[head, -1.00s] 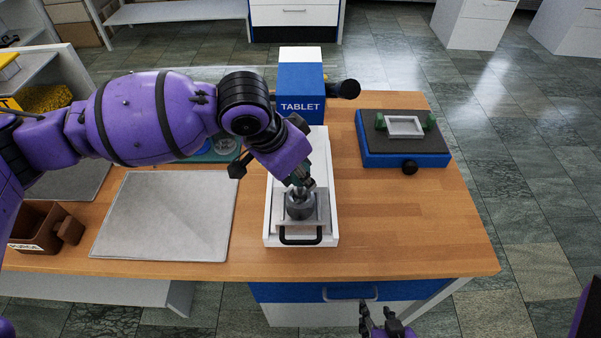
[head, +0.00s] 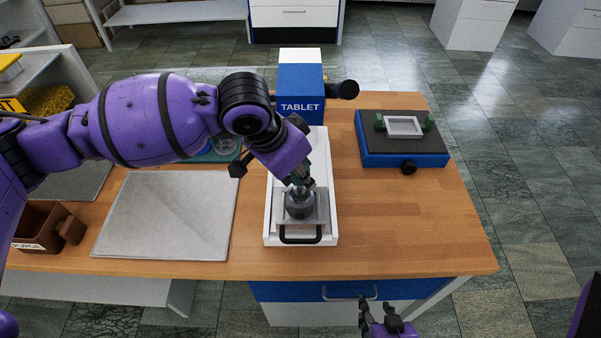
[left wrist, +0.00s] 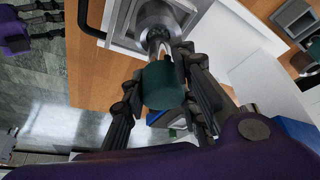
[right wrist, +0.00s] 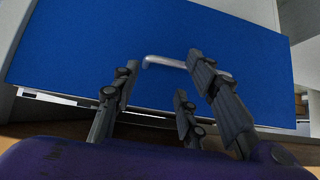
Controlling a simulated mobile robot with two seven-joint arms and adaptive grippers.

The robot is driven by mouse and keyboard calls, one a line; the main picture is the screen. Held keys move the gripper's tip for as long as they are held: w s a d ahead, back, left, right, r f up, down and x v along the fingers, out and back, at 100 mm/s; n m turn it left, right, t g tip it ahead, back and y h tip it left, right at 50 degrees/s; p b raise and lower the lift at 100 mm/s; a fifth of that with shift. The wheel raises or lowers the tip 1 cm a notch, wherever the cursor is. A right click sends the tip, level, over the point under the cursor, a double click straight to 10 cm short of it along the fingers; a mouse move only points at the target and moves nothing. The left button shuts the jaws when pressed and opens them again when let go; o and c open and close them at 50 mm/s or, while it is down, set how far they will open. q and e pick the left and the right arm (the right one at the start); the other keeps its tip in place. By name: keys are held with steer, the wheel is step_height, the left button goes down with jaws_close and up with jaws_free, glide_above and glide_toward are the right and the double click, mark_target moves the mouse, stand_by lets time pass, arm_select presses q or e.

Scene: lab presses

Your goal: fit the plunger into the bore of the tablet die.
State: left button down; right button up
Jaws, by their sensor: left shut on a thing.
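The tablet die (head: 299,209) is a grey metal cylinder on a square metal plate in the white press tray (head: 329,190). My left gripper (head: 300,185) is just above it. In the left wrist view the left gripper (left wrist: 160,68) is shut on the plunger (left wrist: 163,86), which has a dark green grip and a metal rod. The rod's tip is at the mouth of the die (left wrist: 158,14). I cannot tell how deep it is in the bore. My right gripper (head: 378,308) is empty and open in front of the table; its spread fingers show in the right wrist view (right wrist: 162,70).
The blue tablet press (head: 301,90) stands behind the tray. A grey mat (head: 165,215) and a brown box (head: 38,222) are on the left. A blue and black unit (head: 402,152) with a white frame is at the back right. The table's front right is clear.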

mark_target(300, 186)
arm_select(q)
steer(key=shift+f, duration=1.95)
stand_by(0.3)
steer(key=c, duration=1.3)
jaws_free()
steer(key=v, duration=1.2)
